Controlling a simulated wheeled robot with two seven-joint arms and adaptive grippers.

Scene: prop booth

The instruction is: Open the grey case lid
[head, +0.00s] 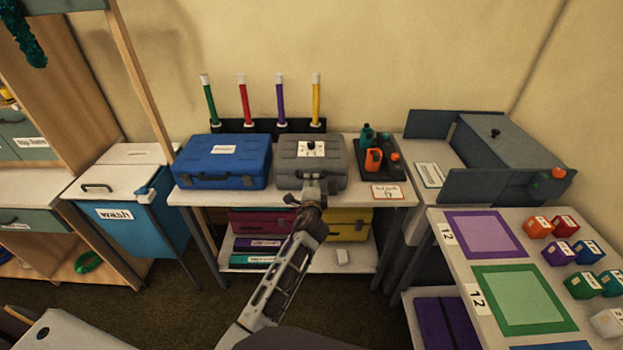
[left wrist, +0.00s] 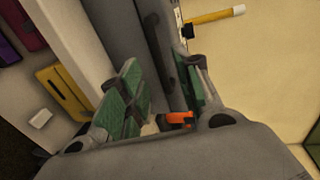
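The grey case (head: 291,172) lies on the white table (head: 384,197), right of a blue case, and its lid looks shut. A black knob on a white plate (head: 311,148) shows on its top. My left gripper (head: 314,183) is at the middle of the case's front edge, hiding part of that front. In the left wrist view my left gripper (left wrist: 164,88) has its green-padded fingers apart. The grey case (left wrist: 131,38) with a dark handle (left wrist: 160,62) lies beyond and partly between them. Contact cannot be told. My right gripper is not in view.
The blue case (head: 222,165) stands close on the left. Upright coloured tubes (head: 244,100) stand behind. A yellow case (head: 350,223) is on the shelf below.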

